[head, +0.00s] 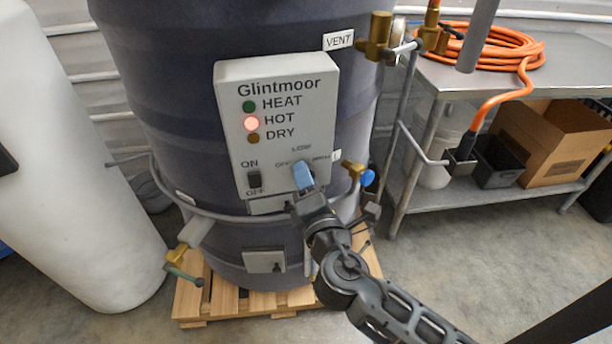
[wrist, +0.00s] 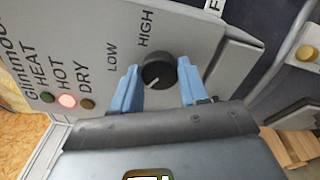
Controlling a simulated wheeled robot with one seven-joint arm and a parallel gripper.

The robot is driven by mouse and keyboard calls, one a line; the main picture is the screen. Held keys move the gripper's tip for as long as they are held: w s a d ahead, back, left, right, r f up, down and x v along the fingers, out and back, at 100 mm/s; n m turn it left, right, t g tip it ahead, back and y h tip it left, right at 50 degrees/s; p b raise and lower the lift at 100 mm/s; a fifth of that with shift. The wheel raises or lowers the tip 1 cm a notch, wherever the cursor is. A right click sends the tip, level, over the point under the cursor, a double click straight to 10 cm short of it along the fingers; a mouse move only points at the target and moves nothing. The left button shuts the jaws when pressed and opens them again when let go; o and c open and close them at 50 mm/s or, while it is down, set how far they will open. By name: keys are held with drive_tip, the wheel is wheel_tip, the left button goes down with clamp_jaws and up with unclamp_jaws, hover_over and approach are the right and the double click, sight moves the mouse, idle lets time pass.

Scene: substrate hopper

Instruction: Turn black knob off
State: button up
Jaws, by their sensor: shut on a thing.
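The black knob (wrist: 158,71) sits on the grey Glintmoor control panel (head: 272,90). My gripper (head: 303,175) is at the panel's lower right, and its light blue fingers are shut on the knob, one on each side in the wrist view. A white pointer mark shows on the lower left of the knob's face in the wrist view. LOW and HIGH are printed beside it there. In the head view my fingers hide the knob, and OFF shows left of them. The red HOT lamp (head: 251,124) is lit; the HEAT and DRY lamps look dark.
A black ON/OFF rocker switch (head: 254,180) is left of my gripper. A brass valve with a blue handle (head: 367,177) stands close on the right. The drum (head: 150,70) rests on a wooden pallet (head: 190,300). A metal bench (head: 580,65) stands to the right.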

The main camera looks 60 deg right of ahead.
drive_tip(key=shift+n, duration=0.4)
drive_tip(key=o, duration=1.1)
drive_tip(key=shift+c, duration=0.2)
drive_tip(key=b+v, duration=0.1)
drive_tip(key=v, duration=0.6)
drive_tip(key=shift+s+a+b, duration=0.2)
drive_tip(key=shift+a+b, duration=0.15)
